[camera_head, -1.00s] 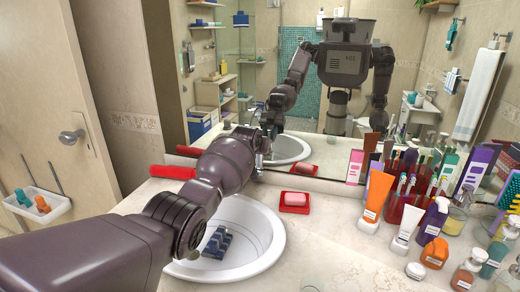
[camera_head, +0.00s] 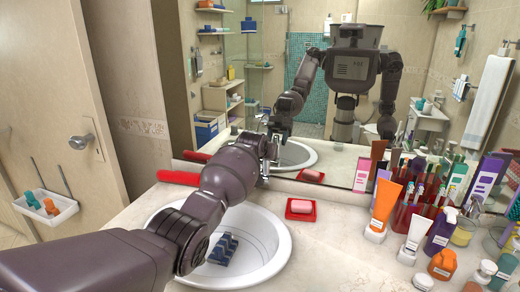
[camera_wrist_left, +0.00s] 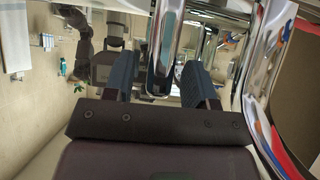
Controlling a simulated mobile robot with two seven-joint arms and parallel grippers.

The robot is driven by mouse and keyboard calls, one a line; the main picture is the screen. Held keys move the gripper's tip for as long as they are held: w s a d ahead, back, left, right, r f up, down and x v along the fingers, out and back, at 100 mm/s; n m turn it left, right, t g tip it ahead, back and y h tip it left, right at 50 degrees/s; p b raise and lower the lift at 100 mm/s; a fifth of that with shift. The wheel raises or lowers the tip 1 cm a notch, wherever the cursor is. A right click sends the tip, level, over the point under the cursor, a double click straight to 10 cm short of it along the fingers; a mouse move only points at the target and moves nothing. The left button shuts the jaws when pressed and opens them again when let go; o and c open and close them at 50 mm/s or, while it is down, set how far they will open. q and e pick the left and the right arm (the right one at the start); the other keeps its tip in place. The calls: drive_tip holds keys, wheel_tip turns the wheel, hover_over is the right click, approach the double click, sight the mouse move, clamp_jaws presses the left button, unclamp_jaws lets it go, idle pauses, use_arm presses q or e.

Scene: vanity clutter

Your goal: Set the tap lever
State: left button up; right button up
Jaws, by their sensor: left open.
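The chrome tap (camera_wrist_left: 166,45) shows large in the left wrist view. A bright upright part of it stands between the two dark ridged fingers of my left gripper (camera_wrist_left: 157,68). The gripper is open, with a gap visible on both sides of the chrome; I cannot tell whether either finger touches it. In the head view my left gripper (camera_head: 270,150) is at the back of the white basin (camera_head: 283,262), by the mirror. My wrist hides most of the tap and its lever there. My right gripper is not in view.
A dark blue ridged object (camera_head: 223,248) lies in the basin. A red dish (camera_head: 300,215) with pink soap (camera_head: 301,206) sits right of it. An orange tube (camera_head: 384,207), a white tube (camera_head: 416,236) and several bottles crowd the right counter. The mirror (camera_head: 290,35) stands behind.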

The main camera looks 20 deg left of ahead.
use_arm(q)
drive_tip(key=v, duration=0.9)
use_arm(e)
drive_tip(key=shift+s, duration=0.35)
